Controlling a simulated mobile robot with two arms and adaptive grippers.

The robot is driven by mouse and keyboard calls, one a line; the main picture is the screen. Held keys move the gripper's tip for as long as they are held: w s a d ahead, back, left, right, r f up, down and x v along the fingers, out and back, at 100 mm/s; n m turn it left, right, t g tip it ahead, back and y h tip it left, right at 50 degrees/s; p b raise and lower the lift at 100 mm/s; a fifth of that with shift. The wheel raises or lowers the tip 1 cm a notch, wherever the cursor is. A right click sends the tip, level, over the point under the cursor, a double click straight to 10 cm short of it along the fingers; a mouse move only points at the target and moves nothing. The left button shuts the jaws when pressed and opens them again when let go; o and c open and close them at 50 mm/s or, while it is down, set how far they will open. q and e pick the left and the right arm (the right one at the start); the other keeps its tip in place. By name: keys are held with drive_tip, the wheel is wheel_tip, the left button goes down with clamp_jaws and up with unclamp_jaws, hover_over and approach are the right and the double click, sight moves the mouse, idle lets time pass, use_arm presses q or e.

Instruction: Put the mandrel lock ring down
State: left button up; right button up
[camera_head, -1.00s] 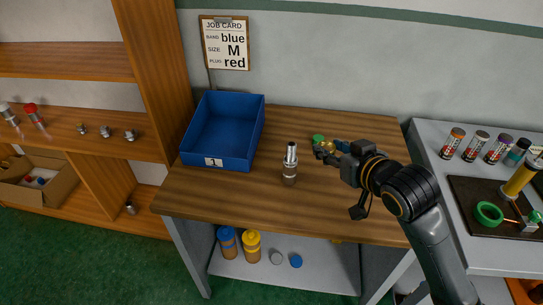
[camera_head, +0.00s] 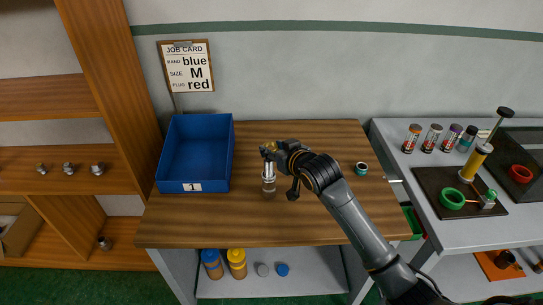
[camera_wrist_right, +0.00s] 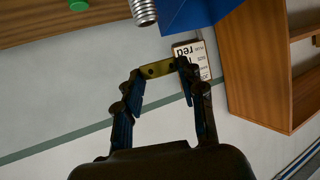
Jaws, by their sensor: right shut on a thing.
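My right gripper (camera_head: 267,152) is beside the top of a silver threaded post (camera_head: 269,180) that stands upright on the wooden table. In the right wrist view the gripper (camera_wrist_right: 157,72) is shut on a flat brass-coloured piece with small holes, which I take as the mandrel lock ring (camera_wrist_right: 155,69). It is seen nearly edge-on between the fingertips. The post's threaded end (camera_wrist_right: 143,12) shows apart from it in that view. In the head view the ring (camera_head: 268,148) is small and partly hidden by the fingers. My left gripper is not in view.
A blue bin (camera_head: 194,153) stands left of the post. A teal-rimmed cylinder (camera_head: 361,169) stands to the right on the table. A green piece (camera_wrist_right: 78,5) shows on the wood in the wrist view. The table front (camera_head: 220,228) is clear. A grey bench (camera_head: 410,175) stands right.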

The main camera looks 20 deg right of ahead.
sight(268, 160)
drive_tip(key=f, duration=0.2)
drive_tip(key=w+f+p, duration=0.1)
drive_tip(key=f, duration=0.1)
drive_tip(key=shift+w+a+p, duration=0.15)
drive_tip(key=shift+p, duration=0.15)
drive_tip(key=shift+f, duration=0.25)
drive_tip(key=shift+f, duration=0.1)
drive_tip(key=shift+f, duration=0.55)
drive_tip(key=o, duration=1.2)
drive_tip(key=shift+c, duration=0.2)
drive_tip(key=shift+r, duration=0.1)
